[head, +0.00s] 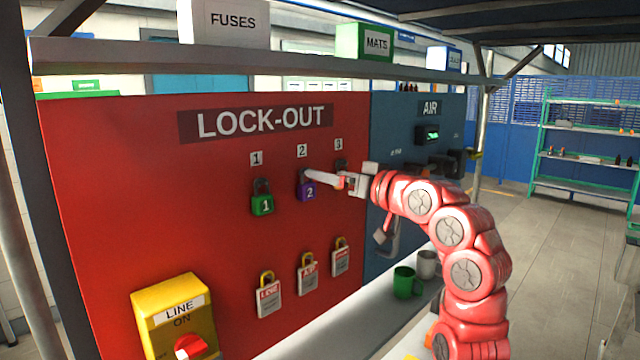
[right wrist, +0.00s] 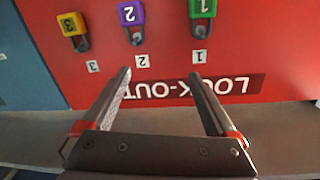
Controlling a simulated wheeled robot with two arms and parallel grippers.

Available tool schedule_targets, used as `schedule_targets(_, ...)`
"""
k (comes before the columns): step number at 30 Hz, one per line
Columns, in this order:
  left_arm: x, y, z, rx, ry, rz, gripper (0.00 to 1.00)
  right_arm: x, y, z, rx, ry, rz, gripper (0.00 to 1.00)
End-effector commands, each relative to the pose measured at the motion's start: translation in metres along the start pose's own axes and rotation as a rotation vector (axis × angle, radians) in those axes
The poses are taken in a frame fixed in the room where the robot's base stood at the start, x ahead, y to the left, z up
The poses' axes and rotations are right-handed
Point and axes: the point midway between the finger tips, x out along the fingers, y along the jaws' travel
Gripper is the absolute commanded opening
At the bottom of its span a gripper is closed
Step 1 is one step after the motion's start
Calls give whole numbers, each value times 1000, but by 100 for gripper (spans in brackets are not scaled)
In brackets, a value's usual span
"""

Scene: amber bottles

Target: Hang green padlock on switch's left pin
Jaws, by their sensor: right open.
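The green padlock (head: 262,204), marked 1, hangs on the red lock-out board under label 1. It also shows in the right wrist view (right wrist: 202,9), where the board appears upside down. The yellow switch box (head: 172,312) reads LINE ON and has a red knob (head: 188,346); its left pin cannot be made out. My right gripper (head: 312,176) is open and empty in front of the board, near the purple padlock and to the right of the green one. Its fingers (right wrist: 160,76) are spread wide in the wrist view. My left gripper is not in view.
A purple padlock (right wrist: 130,13) and a yellow padlock (right wrist: 72,23) hang beside the green one. Several tags (head: 268,298) hang lower on the board. A green mug (head: 405,284) and a grey mug (head: 427,264) stand on the ledge. A shelf (head: 250,58) runs above.

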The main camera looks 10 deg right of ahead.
Motion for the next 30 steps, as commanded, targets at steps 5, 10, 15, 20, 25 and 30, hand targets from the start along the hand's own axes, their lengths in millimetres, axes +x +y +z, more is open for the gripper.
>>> schedule_targets(5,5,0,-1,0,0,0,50,-27,-54,8,-164,-260,-38,92)
schedule_targets(10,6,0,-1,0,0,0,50,-37,-67,21,-220,-365,-41,92)
schedule_targets(15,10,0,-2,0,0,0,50,-19,-69,29,-219,-373,-45,92)
schedule_targets(20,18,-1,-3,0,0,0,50,12,-69,39,-218,-373,-45,92)
schedule_targets(25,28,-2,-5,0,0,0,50,47,-68,53,-218,-374,-44,92)
schedule_targets(30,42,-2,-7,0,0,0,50,81,-68,64,-218,-372,-42,92)
